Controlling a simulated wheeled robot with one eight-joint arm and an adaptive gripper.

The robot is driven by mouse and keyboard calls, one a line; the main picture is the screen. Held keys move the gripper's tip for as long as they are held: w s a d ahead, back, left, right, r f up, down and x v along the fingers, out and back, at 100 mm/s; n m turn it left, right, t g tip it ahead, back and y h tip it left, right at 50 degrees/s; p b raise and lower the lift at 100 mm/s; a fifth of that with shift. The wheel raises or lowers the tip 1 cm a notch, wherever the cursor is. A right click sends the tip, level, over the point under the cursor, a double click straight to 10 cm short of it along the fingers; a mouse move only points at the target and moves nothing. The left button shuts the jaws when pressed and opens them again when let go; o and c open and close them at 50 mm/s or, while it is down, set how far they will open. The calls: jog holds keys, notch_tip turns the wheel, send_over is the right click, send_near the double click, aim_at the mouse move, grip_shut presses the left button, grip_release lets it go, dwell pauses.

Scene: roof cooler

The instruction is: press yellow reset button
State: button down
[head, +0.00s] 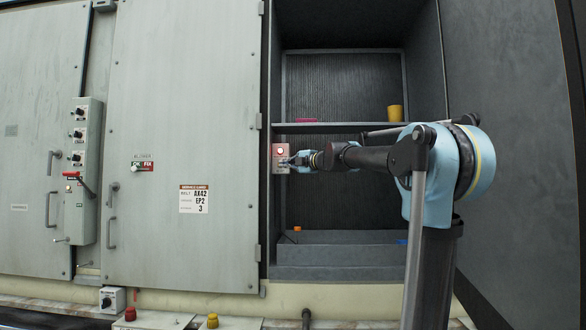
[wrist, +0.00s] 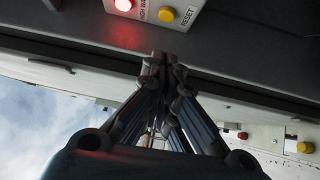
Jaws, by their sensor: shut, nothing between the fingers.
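A yellow button (wrist: 166,14) sits on a pale panel beside the printed word RESET, at the top of the wrist view. In the head view, the small panel (head: 281,149) is on the left inner wall of the open cabinet; I cannot make out the yellow button there, close to my gripper. My gripper (head: 289,161) is shut and empty, beside this panel. In the wrist view, its fingertips (wrist: 163,60) are together, below the yellow button in the picture and apart from it.
The open cabinet has a shelf (head: 340,128) with a yellow cylinder (head: 395,113) and a pink item (head: 305,120). A closed grey door (head: 180,100) stands left. Another yellow button (head: 212,320) and a red one (head: 130,313) are on low boxes in front.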

aim_at(276, 164)
jog(key=w+a, duration=0.2)
jog(key=w, duration=0.5)
jog(key=shift+a, duration=0.4)
jog(key=shift+r, duration=0.1)
jog(key=shift+w, duration=0.55)
jog(key=shift+w+d+r, duration=0.1)
jog(key=shift+w+r, duration=0.05)
jog(key=shift+w, duration=0.05)
jog(key=shift+r, duration=0.1)
